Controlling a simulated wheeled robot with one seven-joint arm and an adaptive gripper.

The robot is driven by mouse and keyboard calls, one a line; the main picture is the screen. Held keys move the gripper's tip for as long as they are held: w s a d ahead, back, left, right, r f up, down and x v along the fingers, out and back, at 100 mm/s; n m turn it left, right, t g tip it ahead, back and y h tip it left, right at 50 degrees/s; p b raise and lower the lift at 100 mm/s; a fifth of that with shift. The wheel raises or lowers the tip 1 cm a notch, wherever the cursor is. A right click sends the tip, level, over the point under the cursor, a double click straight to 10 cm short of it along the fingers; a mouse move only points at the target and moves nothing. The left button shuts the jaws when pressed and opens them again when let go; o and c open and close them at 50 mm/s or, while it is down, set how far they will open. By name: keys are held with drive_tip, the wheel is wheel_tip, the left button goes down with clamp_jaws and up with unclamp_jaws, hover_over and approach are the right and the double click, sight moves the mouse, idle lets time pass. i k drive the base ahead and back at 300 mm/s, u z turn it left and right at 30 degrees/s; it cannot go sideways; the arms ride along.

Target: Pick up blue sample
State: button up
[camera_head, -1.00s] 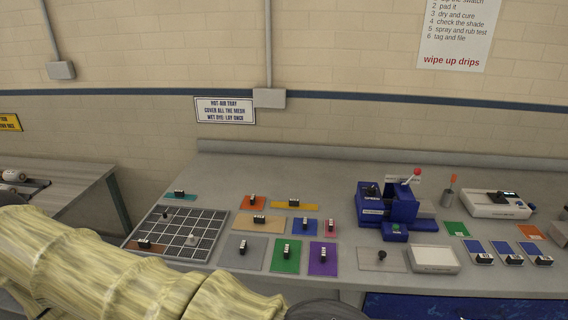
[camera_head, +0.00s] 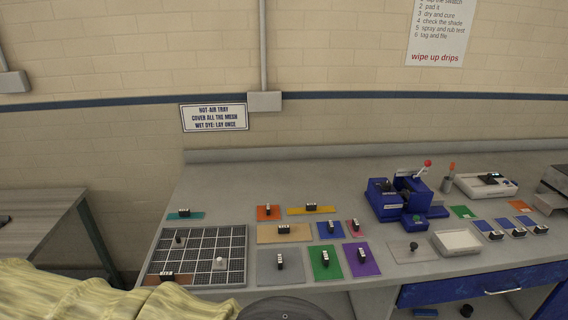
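A small blue sample (camera_head: 324,231) lies flat on the grey bench among other coloured samples, with a small black-and-white clip standing on it. It sits between a tan sample (camera_head: 270,235) and a small pink one (camera_head: 351,225), behind the green sample (camera_head: 320,271). Several blue cards (camera_head: 483,225) with similar clips lie farther right. My arm, in a yellowish sleeve, crosses the lower left, and a dark rounded part of mine shows at the bottom edge. My gripper's fingers are not visible.
A black mesh tray (camera_head: 222,240) holds a few small items at the bench's left. A blue machine (camera_head: 395,203) with a red-knobbed lever stands right of the samples. A white tray (camera_head: 440,250) is near the front edge. Bench space behind the samples is clear.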

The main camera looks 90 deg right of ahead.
sight(328, 230)
drive_tip(key=z, duration=3.05)
